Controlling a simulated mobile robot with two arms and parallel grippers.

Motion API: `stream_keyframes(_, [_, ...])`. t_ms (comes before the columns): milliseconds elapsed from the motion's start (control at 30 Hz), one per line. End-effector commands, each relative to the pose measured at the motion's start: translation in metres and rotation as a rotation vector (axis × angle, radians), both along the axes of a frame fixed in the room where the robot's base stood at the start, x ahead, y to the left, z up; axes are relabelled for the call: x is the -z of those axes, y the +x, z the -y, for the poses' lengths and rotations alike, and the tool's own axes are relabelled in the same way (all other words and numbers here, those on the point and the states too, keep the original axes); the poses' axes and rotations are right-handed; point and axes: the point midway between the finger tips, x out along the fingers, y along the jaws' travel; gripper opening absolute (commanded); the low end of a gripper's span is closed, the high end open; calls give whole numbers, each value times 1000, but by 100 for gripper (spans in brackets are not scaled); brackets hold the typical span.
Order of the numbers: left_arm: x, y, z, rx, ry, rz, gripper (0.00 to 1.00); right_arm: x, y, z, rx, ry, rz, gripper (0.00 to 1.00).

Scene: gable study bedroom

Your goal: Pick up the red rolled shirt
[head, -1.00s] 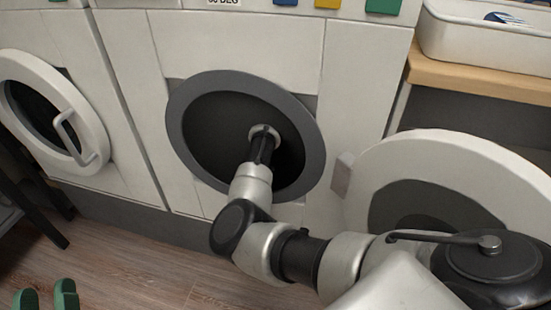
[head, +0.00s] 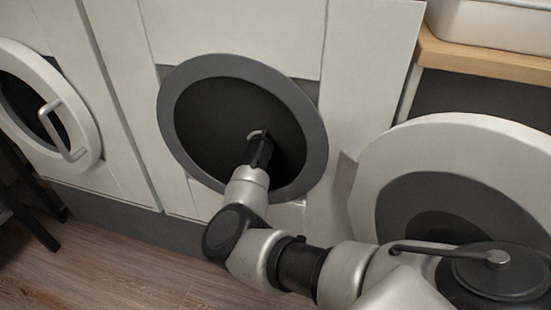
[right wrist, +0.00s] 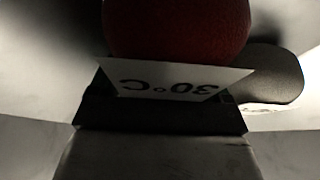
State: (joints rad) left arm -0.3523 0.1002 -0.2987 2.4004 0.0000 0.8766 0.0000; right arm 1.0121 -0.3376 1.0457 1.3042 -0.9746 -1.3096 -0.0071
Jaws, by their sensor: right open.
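The red rolled shirt (right wrist: 177,28) shows as a dark red rounded shape at the top of the right wrist view, cut off by the frame edge. A white tag reading "30°C" (right wrist: 175,84), upside down, lies just below it and covers its lower edge. My right gripper (right wrist: 160,100) is open, with its dark parts right at the tag; I cannot tell whether it touches the shirt. My left gripper is not in view.
A dark rounded object (right wrist: 275,75) lies right of the shirt inside the pale drum. The washer's open round door (head: 385,150) stands at the right, close to my arm. Another washer door (head: 85,130) is at the left. A wooden shelf (head: 480,60) holds a white bin (head: 490,22).

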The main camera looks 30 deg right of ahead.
Motion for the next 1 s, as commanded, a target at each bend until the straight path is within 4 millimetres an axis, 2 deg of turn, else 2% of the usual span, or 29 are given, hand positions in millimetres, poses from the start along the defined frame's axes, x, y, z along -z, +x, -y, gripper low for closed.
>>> stream_keyframes(300, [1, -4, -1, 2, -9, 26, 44, 1, 0, 0, 0, 1, 0, 79])
stream_keyframes(567, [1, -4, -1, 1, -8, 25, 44, 1, 0, -1, 0, 1, 0, 40])
stream_keyframes(600, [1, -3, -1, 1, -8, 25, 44, 1, 0, 0, 0, 1, 1, 38])
stream_keyframes(1000, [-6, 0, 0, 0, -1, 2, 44, -3, 0, 0, 0, 1, -1, 38])
